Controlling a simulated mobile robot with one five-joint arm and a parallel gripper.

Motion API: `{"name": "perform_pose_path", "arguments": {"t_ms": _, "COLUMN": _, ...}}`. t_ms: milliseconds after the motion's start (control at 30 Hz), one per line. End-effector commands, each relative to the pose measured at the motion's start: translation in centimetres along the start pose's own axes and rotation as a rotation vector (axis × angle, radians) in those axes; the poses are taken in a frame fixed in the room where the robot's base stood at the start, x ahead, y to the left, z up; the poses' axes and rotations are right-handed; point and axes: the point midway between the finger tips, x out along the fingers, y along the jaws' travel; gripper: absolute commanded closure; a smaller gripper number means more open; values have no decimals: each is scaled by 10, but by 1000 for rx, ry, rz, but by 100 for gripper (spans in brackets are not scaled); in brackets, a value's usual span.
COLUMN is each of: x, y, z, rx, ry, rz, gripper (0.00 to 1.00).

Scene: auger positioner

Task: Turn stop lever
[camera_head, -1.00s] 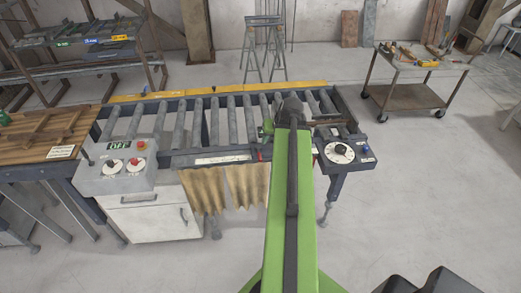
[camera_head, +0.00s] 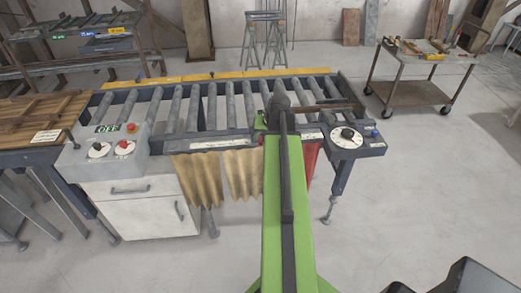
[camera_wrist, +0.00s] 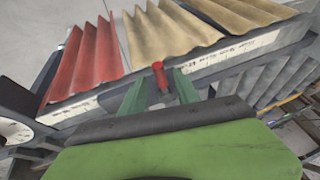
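The stop lever (camera_wrist: 158,72) is a short red-tipped handle in front of the conveyor's side rail in the wrist view. My gripper (camera_wrist: 160,82) has its two green fingers apart, one on each side of the lever. Small gaps seem to show between fingers and lever; I cannot tell whether either finger touches it. In the head view my green arm hides the lever, and only part of my gripper (camera_head: 262,122) shows at the rail. The roller conveyor (camera_head: 190,107) lies across the middle, with a scaled rail (camera_head: 212,144) along its near side.
Tan curtain strips (camera_head: 198,180) and a red one (camera_head: 311,160) hang below the rail. A dial box (camera_head: 347,137) is at the conveyor's right end, a control box (camera_head: 103,152) at left. A tool cart (camera_head: 410,90) stands back right.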

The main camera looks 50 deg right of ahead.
Motion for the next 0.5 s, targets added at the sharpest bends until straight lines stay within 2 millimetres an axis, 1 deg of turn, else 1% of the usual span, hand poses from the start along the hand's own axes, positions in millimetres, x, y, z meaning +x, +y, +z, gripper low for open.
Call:
{"name": "perform_pose_path", "arguments": {"t_ms": 33, "x": 15, "y": 1, "z": 2, "rx": 0, "ry": 0, "rz": 0, "gripper": 62}}
{"name": "perform_pose_path", "arguments": {"t_ms": 100, "x": 20, "y": 1, "z": 1, "rx": 0, "ry": 0, "rz": 0, "gripper": 62}}
{"name": "perform_pose_path", "arguments": {"t_ms": 367, "x": 19, "y": 0, "z": 0, "rx": 0, "ry": 0, "rz": 0, "gripper": 62}}
{"name": "perform_pose_path", "arguments": {"t_ms": 400, "x": 18, "y": 0, "z": 0, "rx": 0, "ry": 0, "rz": 0, "gripper": 64}}
{"name": "perform_pose_path", "arguments": {"t_ms": 500, "x": 18, "y": 0, "z": 0, "rx": 0, "ry": 0, "rz": 0, "gripper": 77}}
